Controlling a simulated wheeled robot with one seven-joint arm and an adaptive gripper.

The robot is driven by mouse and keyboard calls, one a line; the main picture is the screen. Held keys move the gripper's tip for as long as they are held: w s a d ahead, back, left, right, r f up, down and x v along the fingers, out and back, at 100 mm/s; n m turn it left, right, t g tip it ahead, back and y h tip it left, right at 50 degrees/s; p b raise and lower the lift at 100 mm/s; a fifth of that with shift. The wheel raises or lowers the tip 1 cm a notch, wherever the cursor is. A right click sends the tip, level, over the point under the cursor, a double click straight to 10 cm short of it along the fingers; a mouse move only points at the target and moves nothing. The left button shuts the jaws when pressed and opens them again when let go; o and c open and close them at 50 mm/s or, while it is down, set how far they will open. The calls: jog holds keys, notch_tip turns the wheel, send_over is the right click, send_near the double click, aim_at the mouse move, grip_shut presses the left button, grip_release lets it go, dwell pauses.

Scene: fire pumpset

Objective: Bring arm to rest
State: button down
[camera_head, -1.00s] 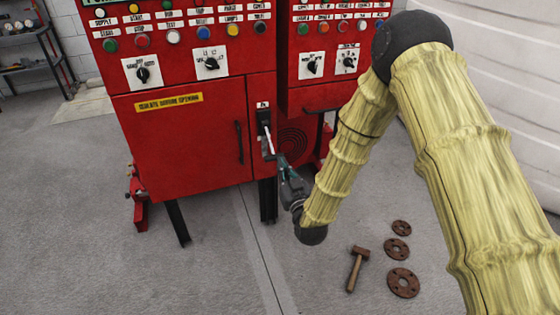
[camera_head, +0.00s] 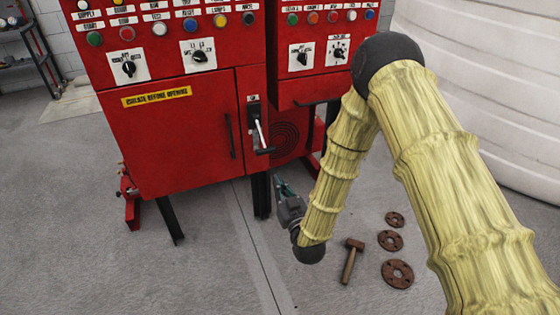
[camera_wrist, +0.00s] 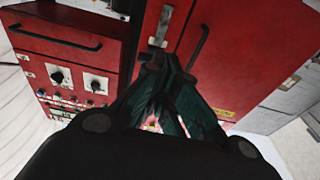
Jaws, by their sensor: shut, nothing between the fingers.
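My gripper (camera_head: 281,187) is at the end of my yellow-sleeved arm, in front of the red cabinet (camera_head: 180,130). Its dark green fingers are closed together and hold nothing. It is just below and a little right of the isolator lever (camera_head: 261,136), with a visible gap between them in the head view. The lever is a pale bar on a black plate. In the wrist view the shut fingers (camera_wrist: 155,75) point at the red cabinet (camera_wrist: 220,50), and they partly cover the pale lever plate (camera_wrist: 160,28).
A hammer (camera_head: 352,260) and three rusty flanges (camera_head: 397,273) lie on the floor at right. A white tank (camera_head: 480,90) stands behind my arm. A second red panel (camera_head: 310,60) with switches is beside the cabinet. Floor at front left (camera_head: 90,250) is clear.

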jog(key=s+d+f+m+g+h+p, duration=0.2)
jog(key=s+d+f+g+h+p, duration=0.5)
jog(key=s+d+f, duration=0.7)
jog(key=s+d+m+g+p, duration=0.1)
jog(key=s+d+g, duration=0.2)
jog(key=s, duration=0.6)
jog(key=s+d+f+m+g+p, duration=0.1)
jog(key=s+d+g, duration=0.3)
jog(key=s, duration=0.6)
jog(key=s+d+f+m+g+p, duration=0.1)
jog(key=s+d+g, duration=0.3)
jog(key=s, duration=0.6)
jog(key=shift+h, duration=0.3)
